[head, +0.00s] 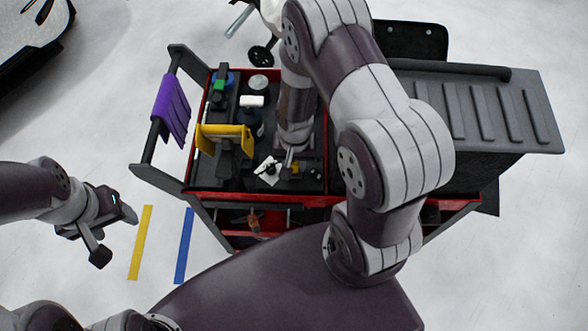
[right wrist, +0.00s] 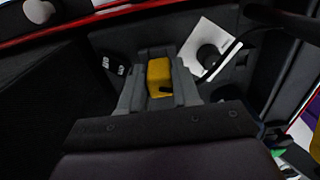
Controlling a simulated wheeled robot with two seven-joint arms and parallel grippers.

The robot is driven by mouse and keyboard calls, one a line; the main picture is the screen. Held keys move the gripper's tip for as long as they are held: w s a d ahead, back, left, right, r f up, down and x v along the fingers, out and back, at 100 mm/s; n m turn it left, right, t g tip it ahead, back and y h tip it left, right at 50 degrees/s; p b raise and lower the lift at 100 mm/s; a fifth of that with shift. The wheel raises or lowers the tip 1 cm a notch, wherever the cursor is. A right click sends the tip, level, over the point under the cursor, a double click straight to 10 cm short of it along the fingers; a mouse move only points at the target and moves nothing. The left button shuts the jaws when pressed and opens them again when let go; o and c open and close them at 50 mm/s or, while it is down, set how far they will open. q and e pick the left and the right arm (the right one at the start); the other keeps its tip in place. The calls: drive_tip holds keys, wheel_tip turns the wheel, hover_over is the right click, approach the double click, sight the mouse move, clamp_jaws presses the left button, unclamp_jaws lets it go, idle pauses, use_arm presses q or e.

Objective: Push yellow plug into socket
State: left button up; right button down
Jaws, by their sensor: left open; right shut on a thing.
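The yellow plug (right wrist: 159,72) sits between the grey fingers of my right gripper (right wrist: 160,92) in the right wrist view. My right gripper (head: 290,158) reaches down into the cart's red-rimmed tray in the head view, where a small yellow bit (head: 295,169) shows at its tip. A white square plate (right wrist: 222,48) with a dark round part and a black cable lies beside the fingers; it also shows in the head view (head: 267,171). I cannot tell which part is the socket, or whether the plug touches one. My left gripper (head: 118,233) is open and empty, left of the cart.
The tool cart's tray (head: 230,191) also holds a yellow-topped holder (head: 224,131), a dark bottle (head: 254,122) and a green-and-blue item (head: 220,86). A purple cloth (head: 172,110) hangs on the cart's left handle. The ridged grey side shelf (head: 490,110) is bare.

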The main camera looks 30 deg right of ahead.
drive_tip(key=c, duration=0.7)
unclamp_jaws()
drive_tip(key=shift+c, duration=0.2)
wheel_tip(320, 180, up, 13)
drive_tip(key=shift+f, duration=0.15)
